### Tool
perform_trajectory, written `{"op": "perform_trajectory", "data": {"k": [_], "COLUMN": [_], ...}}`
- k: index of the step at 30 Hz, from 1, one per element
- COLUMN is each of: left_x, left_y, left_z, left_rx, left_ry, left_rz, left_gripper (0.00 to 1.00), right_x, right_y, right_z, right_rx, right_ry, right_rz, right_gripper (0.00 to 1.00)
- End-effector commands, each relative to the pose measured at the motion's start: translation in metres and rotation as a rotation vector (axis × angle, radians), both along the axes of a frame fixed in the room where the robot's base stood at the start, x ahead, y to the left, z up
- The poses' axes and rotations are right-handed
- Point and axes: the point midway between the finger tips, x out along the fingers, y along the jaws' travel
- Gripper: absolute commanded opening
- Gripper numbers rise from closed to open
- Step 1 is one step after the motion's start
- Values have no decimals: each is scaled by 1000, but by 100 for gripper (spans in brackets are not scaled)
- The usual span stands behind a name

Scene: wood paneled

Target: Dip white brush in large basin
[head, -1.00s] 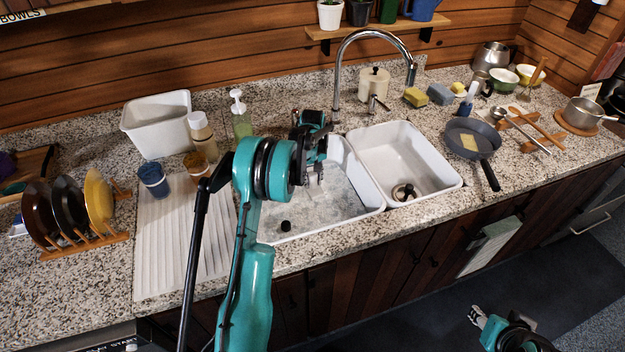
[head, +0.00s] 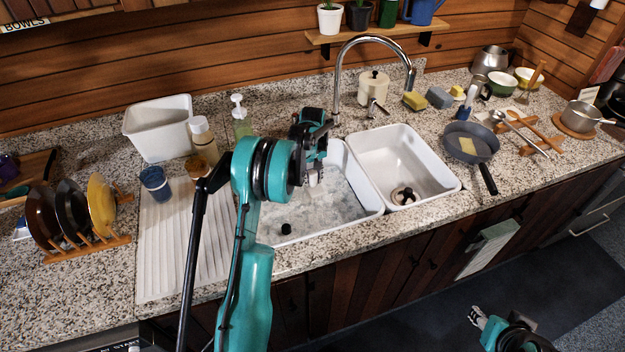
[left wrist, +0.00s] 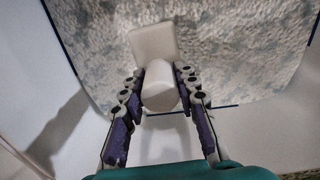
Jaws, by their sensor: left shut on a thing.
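The large basin (head: 368,192) is the left sink, with a pale, foamy liquid over its floor. My left gripper (head: 313,178) hangs over this basin, its fingers partly hidden behind its own wrist in the head view. In the left wrist view my left gripper (left wrist: 160,88) is shut on the white brush (left wrist: 153,45), whose rounded end sits between the purple-padded fingers. The brush's flat, broader end points away toward the liquid. I cannot tell whether it touches the surface. My right gripper (head: 477,316) is low in front of the counter, away from the sink; its opening is unclear.
The empty small basin (head: 410,160) is at the right, with the tall faucet (head: 337,85) behind. A ribbed drainboard (head: 185,240) lies left, with a blue cup (head: 154,182). A frying pan (head: 471,141) is right of the sinks. The dish rack (head: 90,246) stands far left.

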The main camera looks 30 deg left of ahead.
Motion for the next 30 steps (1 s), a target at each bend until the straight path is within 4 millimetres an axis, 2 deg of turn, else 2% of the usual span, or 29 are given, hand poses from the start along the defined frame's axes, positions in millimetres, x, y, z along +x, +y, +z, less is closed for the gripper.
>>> {"op": "perform_trajectory", "data": {"k": [3,15,30], "left_x": [0,0,0], "left_y": [0,0,0], "left_z": [13,44,44], "left_rx": [0,0,0], "left_ry": [0,0,0], "left_rz": [0,0,0], "left_gripper": [7,7,7], "right_x": [0,0,0], "right_y": [0,0,0], "right_z": [8,26,25], "right_rx": [0,0,0], "right_ry": [0,0,0], "right_rz": [0,0,0], "right_gripper": [40,40,40]}}
